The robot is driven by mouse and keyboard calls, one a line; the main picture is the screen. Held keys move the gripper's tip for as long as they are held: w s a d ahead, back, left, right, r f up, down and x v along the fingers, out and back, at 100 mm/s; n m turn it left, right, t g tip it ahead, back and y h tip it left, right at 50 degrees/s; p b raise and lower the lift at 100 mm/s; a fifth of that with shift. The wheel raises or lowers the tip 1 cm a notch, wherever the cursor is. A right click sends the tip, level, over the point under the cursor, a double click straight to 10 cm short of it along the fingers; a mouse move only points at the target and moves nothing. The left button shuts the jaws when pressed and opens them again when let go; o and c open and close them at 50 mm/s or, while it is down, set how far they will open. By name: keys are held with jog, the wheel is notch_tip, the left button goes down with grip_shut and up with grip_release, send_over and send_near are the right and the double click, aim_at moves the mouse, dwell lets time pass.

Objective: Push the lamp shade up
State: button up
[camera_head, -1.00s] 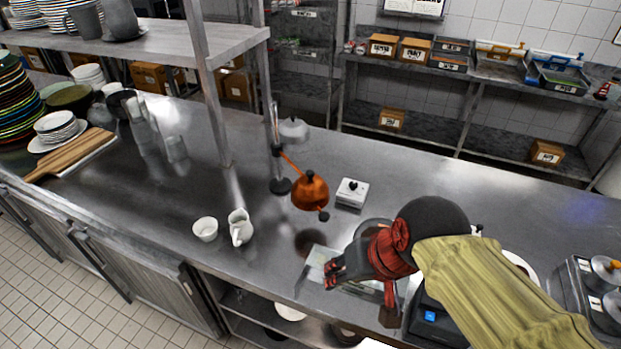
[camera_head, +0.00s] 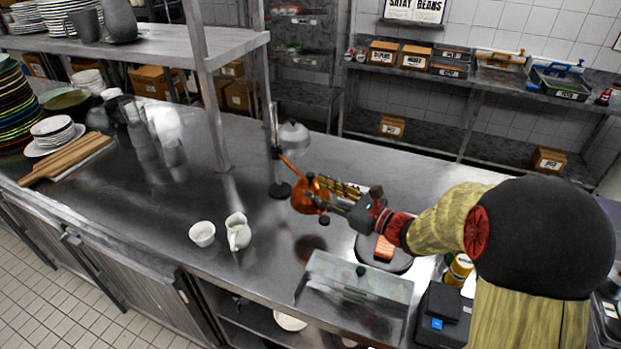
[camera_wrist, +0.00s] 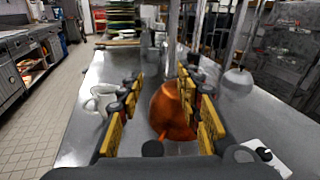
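The copper-orange lamp shade (camera_head: 302,196) hangs on an orange arm from a slim stand with a dark round base (camera_head: 280,190). My gripper (camera_head: 322,194) is at the right side of the shade, partly covering it. In the wrist view, my gripper (camera_wrist: 160,82) is open, with yellow-padded fingers on both sides of the shade (camera_wrist: 170,112). The shade lies nearer the right finger. I cannot tell whether either finger touches it.
A white cup (camera_head: 202,234) and a white jug (camera_head: 238,232) stand left of the lamp. A glassy box (camera_head: 357,284) and a round dark plate (camera_head: 370,258) lie below my arm. A white switch box (camera_wrist: 264,156) is at right in the wrist view. A shelf post (camera_head: 207,90) rises behind left.

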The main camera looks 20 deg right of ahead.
aim_at(313, 177)
jog(key=w, duration=0.2)
jog(key=w+m+t+b, duration=0.1)
jog(key=w, duration=0.2)
jog(key=w+f+m+h, duration=0.1)
jog(key=w, duration=0.2)
jog(key=shift+w+a+t+b, duration=0.1)
jog(key=shift+a+t+b, duration=0.2)
jog(key=shift+a, duration=0.1)
jog(key=shift+c, duration=0.2)
jog(key=c, duration=0.7)
grip_shut()
